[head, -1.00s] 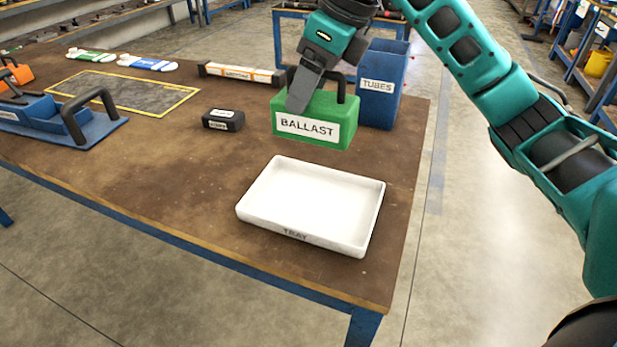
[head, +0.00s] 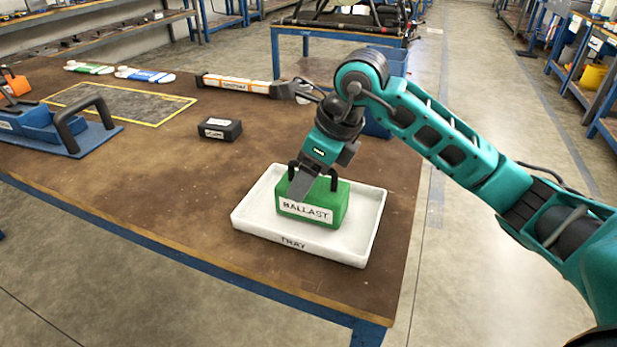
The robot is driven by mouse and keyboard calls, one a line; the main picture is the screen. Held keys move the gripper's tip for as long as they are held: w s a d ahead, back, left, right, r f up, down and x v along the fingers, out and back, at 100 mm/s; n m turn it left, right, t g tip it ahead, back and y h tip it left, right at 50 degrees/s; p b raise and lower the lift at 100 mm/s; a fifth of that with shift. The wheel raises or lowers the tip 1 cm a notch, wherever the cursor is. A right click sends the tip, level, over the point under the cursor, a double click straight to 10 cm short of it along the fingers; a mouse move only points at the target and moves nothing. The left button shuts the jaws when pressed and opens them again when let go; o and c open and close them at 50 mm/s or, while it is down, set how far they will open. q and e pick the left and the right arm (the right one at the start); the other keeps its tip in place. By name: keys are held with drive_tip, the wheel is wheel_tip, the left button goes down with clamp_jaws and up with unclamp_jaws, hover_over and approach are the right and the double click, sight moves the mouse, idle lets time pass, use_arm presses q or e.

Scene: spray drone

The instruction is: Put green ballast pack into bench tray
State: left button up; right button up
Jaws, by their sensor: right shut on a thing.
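The green ballast pack (head: 325,207), with a white "BALLAST" label and a black handle, is inside the white bench tray (head: 262,221). It looks upright, and I cannot tell whether it rests on the tray floor or hangs just above it. My right gripper (head: 305,185) comes down from above and is shut on the pack at its handle; the fingers hide part of the handle and the pack's top. The tray lies on the brown bench near its front right corner. My left gripper is not in view.
A small black labelled box (head: 220,128) stands behind and left of the tray. A blue bin (head: 385,125) is mostly hidden behind my right arm. A blue tool carrier (head: 60,125) and a yellow-framed mat (head: 120,103) lie at left. The bench left of the tray is clear.

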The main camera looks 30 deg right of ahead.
drive_tip(key=shift+f, duration=0.15)
drive_tip(key=o, duration=1.3)
drive_tip(key=shift+f, duration=0.2)
drive_tip(key=shift+c, duration=0.2)
drive_tip(key=o, duration=0.4)
drive_tip(key=shift+o, duration=0.2)
drive_tip(key=shift+r, duration=0.1)
drive_tip(key=shift+r, duration=0.25)
drive_tip(key=p+v, duration=0.2)
drive_tip(key=v, duration=0.9)
drive_tip(key=shift+s+d+r, duration=0.1)
drive_tip(key=shift+r, duration=0.05)
drive_tip(key=shift+s+r, duration=0.15)
